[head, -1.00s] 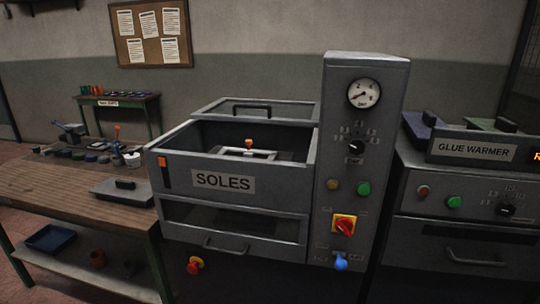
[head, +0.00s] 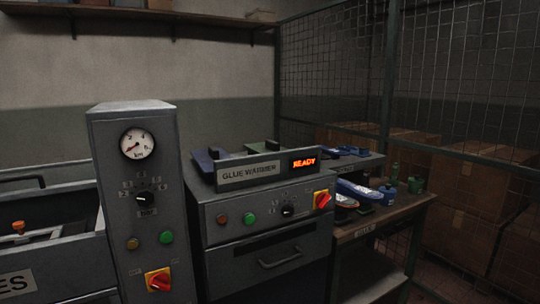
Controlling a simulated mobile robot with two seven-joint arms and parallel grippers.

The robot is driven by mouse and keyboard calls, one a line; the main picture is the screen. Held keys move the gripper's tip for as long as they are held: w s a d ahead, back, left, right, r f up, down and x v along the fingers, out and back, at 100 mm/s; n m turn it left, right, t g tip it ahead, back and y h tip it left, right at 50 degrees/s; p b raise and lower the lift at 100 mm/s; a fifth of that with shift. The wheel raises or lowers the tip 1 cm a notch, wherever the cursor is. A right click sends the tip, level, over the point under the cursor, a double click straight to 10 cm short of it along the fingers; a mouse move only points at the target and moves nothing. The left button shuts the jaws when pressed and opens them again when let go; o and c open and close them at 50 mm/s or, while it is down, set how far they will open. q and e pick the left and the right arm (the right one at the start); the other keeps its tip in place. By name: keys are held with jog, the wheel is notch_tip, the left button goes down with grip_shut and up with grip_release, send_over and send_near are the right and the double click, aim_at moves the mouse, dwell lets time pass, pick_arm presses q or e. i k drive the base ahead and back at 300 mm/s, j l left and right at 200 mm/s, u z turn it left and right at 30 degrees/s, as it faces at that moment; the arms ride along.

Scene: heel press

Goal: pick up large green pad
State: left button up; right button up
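A dark green slab (head: 247,151) lies in the open top of the glue warmer (head: 248,172), behind its front label plate. Only part of the slab shows, and I cannot tell for sure that it is the large green pad. A blue piece (head: 203,161) lies to its left in the same top. Upright dark handles stand near both. Neither of my grippers is in view.
The soles press column (head: 137,205) with its gauge stands left of the warmer. To the right is a bench (head: 385,217) with shoes and bottles, then a wire mesh fence (head: 455,75) with cardboard boxes behind.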

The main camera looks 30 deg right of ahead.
aim_at(269, 146)
jog(key=i+l+z, duration=0.15)
jog(key=l, duration=0.3)
jog(key=i+l+z, duration=0.1)
jog(key=i+l, duration=0.3)
jog(key=i+l+z, duration=0.15)
jog(key=l, duration=0.35)
jog(key=i, duration=0.1)
